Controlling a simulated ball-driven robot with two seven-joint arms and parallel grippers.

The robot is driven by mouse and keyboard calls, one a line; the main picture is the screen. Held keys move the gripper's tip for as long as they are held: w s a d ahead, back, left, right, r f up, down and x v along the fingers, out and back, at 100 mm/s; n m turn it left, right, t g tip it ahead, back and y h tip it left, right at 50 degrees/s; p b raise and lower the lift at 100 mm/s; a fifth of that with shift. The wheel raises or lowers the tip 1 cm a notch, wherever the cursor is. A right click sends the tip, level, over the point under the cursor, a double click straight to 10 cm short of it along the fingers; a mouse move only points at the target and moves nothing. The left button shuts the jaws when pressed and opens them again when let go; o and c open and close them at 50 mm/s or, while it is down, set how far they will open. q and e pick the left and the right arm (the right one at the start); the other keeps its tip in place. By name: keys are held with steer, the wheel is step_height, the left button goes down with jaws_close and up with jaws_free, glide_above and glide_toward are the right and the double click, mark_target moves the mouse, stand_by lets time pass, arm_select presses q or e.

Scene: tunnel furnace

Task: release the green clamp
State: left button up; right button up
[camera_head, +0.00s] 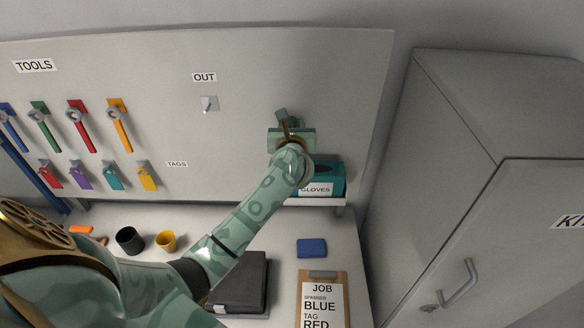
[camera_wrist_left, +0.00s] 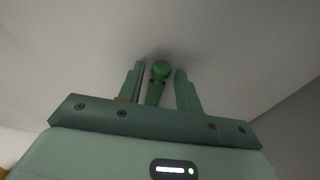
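The green clamp (camera_wrist_left: 159,74) shows in the left wrist view as a dark green lever with a rounded end, against the pale panel. It stands between the two fingers of my left gripper (camera_wrist_left: 160,82), with a gap on each side. The fingers are apart and do not appear to press on it. In the head view my left gripper (camera_head: 284,122) is up against the right part of the panel, above the gloves box. There the gripper and wrist hide most or all of the clamp. My right gripper is not in view.
The gloves box (camera_head: 330,181) sits on a small shelf just below my left wrist. A small switch or hook (camera_head: 209,104) is under the OUT label. Coloured tools and tags hang at left. A grey cabinet (camera_head: 480,150) stands at right. A job clipboard (camera_head: 322,276) lies below.

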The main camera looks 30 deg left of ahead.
arm_select(q)
steer(key=shift+s+d+r+p, duration=0.2)
steer(key=shift+s+d+p, duration=0.1)
steer(key=shift+s+p, duration=0.15)
steer(key=p+v, duration=0.2)
steer(key=v, duration=0.3)
steer(key=shift+f, duration=0.15)
stand_by(0.4)
